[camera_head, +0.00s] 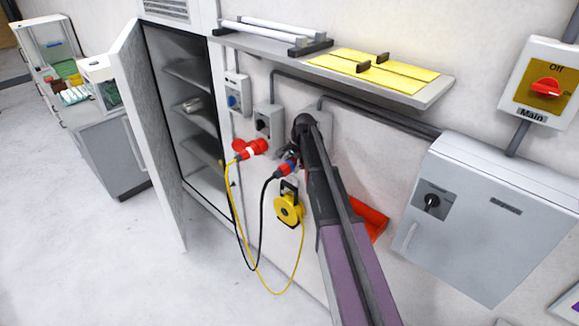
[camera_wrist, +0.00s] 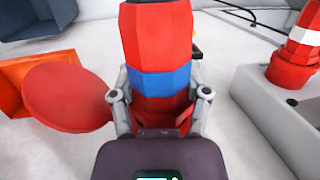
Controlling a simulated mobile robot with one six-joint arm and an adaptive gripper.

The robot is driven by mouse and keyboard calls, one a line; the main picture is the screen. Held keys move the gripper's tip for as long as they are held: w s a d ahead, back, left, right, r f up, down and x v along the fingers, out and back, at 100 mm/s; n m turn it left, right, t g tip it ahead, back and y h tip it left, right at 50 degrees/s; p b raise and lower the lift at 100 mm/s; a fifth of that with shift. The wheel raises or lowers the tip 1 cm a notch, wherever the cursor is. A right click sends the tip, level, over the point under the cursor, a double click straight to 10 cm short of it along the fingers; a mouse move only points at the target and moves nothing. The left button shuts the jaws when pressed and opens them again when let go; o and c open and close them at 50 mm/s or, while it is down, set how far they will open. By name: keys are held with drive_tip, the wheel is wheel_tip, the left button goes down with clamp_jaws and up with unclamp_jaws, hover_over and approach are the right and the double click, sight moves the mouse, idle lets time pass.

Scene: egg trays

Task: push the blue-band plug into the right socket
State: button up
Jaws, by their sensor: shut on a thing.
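The blue-band plug (camera_head: 286,169) is red with a blue ring, and a black cable hangs from it. My gripper (camera_head: 292,156) is shut on it, in front of the wall. In the wrist view, the fingers of my gripper (camera_wrist: 160,95) clasp the plug (camera_wrist: 157,35) from both sides at its blue band. The right socket's grey housing (camera_head: 321,122) shows partly behind my arm; its opening is hidden. A round red disc (camera_wrist: 68,98), which looks like a socket lid, is beside the plug in the wrist view. I cannot tell whether the plug touches the socket.
A red plug with a white band (camera_head: 254,149) and yellow cable sits at the left socket; it also shows in the wrist view (camera_wrist: 297,45). A yellow cable reel (camera_head: 288,211) hangs below. A red-orange bin (camera_head: 371,220) is right of my arm. A shelf (camera_head: 430,94) projects above.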

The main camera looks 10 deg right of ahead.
sight(287, 165)
drive_tip(key=shift+w+d+r, duration=0.25)
drive_tip(key=shift+w+d, duration=0.5)
drive_tip(key=shift+d, duration=0.05)
drive_tip(key=shift+w+d+r, duration=0.2)
drive_tip(key=shift+w+d, duration=0.55)
idle(2.5)
drive_tip(key=shift+s+a+f, duration=0.15)
drive_tip(key=shift+s+a, duration=0.5)
drive_tip(key=shift+a, duration=0.1)
idle(0.5)
drive_tip(key=shift+s+a, duration=0.15)
drive_tip(key=shift+s, duration=0.05)
drive_tip(key=shift+s+a+f, duration=0.5)
drive_tip(key=shift+s+a, duration=0.15)
drive_tip(key=shift+s, duration=0.1)
drive_tip(key=shift+s+a, duration=0.4)
drive_tip(key=shift+a, duration=0.25)
drive_tip(key=shift+s+a, duration=0.4)
drive_tip(key=shift+a, duration=0.2)
drive_tip(key=shift+f, duration=0.1)
